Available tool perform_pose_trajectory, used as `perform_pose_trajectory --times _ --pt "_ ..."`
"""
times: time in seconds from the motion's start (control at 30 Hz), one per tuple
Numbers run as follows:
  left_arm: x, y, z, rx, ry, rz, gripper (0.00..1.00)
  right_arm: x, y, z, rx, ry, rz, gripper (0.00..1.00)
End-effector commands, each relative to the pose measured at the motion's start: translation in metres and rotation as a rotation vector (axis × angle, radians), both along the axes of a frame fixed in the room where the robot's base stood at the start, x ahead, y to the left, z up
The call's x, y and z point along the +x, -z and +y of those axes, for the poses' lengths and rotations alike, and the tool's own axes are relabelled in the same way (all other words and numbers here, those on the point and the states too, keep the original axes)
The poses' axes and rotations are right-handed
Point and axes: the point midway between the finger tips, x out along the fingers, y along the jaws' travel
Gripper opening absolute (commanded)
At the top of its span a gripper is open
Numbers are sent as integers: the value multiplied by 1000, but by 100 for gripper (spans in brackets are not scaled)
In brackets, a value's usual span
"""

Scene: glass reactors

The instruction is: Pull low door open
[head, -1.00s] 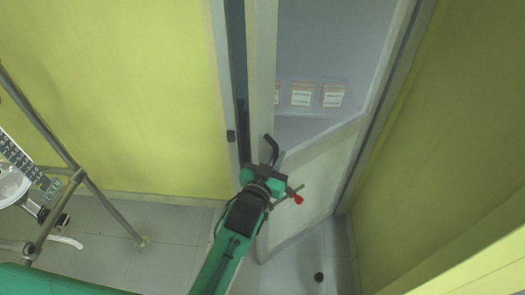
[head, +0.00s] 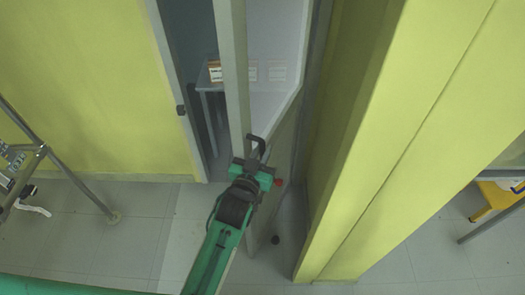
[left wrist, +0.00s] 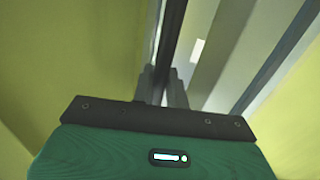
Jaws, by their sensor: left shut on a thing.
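The grey door (head: 236,95), with a glass upper pane, stands partly open, with a gap between its left edge and the door frame (head: 172,85). A dark bent handle (head: 258,141) sits near that edge. My left gripper (head: 255,160) is at the handle and shut on it; the grip itself is partly hidden by the gripper body. In the left wrist view the fingers (left wrist: 160,90) are close together against the blurred door edge, and the handle cannot be made out. My right gripper is in neither view.
Yellow walls (head: 90,90) flank the doorway, with a yellow wall corner (head: 400,130) close on the right. A metal frame (head: 75,185) stands at left. A small table (head: 204,88) shows through the gap.

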Motion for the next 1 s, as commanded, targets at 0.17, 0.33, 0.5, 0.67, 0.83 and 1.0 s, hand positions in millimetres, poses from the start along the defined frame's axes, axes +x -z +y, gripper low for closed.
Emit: perform_pose_trajectory --times 0.17,0.33,0.5,0.67,0.83,1.0 --pt "1 -2 0 0 0 -4 0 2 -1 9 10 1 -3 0" --pt "1 -2 0 -1 0 -5 0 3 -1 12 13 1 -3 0" --pt "1 -2 0 -1 0 -5 18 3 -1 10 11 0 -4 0" --pt "1 -1 0 0 0 -4 22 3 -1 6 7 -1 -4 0" --pt "0 -1 0 0 0 -2 22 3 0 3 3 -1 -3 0" --pt "-14 2 5 1 0 0 22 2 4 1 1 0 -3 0"
